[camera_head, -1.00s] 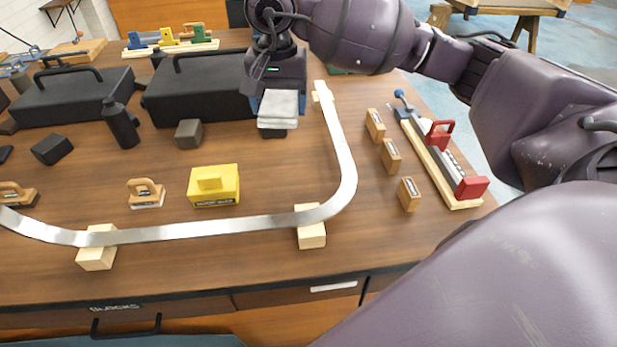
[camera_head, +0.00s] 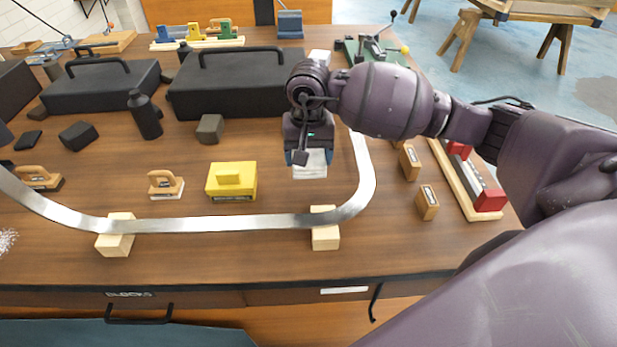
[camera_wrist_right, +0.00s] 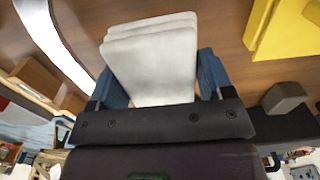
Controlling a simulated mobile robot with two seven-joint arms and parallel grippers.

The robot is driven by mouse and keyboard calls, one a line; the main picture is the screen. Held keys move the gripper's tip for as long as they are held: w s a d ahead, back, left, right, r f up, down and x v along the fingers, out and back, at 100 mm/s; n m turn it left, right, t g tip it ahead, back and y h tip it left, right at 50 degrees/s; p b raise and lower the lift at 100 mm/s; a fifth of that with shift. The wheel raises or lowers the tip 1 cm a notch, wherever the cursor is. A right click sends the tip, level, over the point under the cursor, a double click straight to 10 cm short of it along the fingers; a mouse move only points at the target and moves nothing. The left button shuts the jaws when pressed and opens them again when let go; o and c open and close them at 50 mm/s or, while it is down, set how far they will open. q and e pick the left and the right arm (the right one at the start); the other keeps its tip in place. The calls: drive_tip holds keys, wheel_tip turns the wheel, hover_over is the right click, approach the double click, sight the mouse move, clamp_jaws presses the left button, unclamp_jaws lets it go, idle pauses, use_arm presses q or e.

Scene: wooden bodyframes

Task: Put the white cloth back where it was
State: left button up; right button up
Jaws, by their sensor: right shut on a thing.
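The white cloth (camera_head: 310,164) is folded into a layered pad. My right gripper (camera_head: 309,152) is shut on it, pointing down over the wooden table inside the curve of the metal strip. In the right wrist view the cloth (camera_wrist_right: 152,55) sits between the two blue fingers of the gripper (camera_wrist_right: 155,85), its far end sticking out beyond them. I cannot tell whether the cloth touches the table. My left gripper is not in view.
A curved metal strip (camera_head: 220,224) rests on wooden blocks (camera_head: 325,236) around the cloth. A yellow block (camera_head: 231,182) and a wooden-handled sander (camera_head: 165,184) lie to the left. Black cases (camera_head: 240,88) stand behind. Small wooden blocks (camera_head: 427,203) stand to the right.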

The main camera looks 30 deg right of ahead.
sight(308, 188)
drive_tip(key=shift+f, duration=3.65)
drive_tip(key=shift+f, duration=0.15)
drive_tip(key=o, duration=0.9)
wheel_tip(308, 188, up, 12)
drive_tip(key=shift+r, duration=0.2)
